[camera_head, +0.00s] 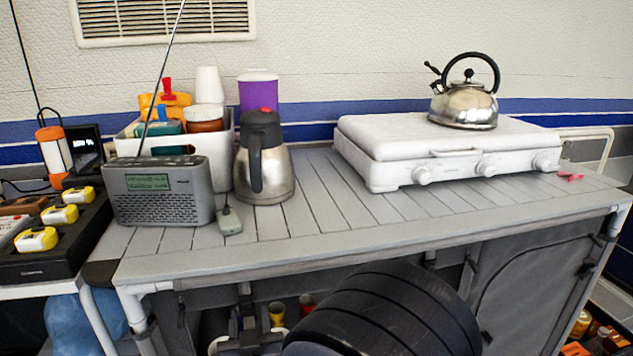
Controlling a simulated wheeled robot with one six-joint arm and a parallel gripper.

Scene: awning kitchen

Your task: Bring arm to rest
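I cannot make out my gripper or its fingertips in the head view. A large black ribbed rounded shape fills the bottom middle, in front of the table, and hides part of the space below the tabletop. I cannot tell from this view how my arm is posed.
A grey slatted table (310,219) holds a radio (158,191) with a raised antenna, a steel jug (264,165), a filled white bin (219,160) and a white stove (450,148) with a kettle (465,105) on its lid. The tabletop's front middle is clear.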

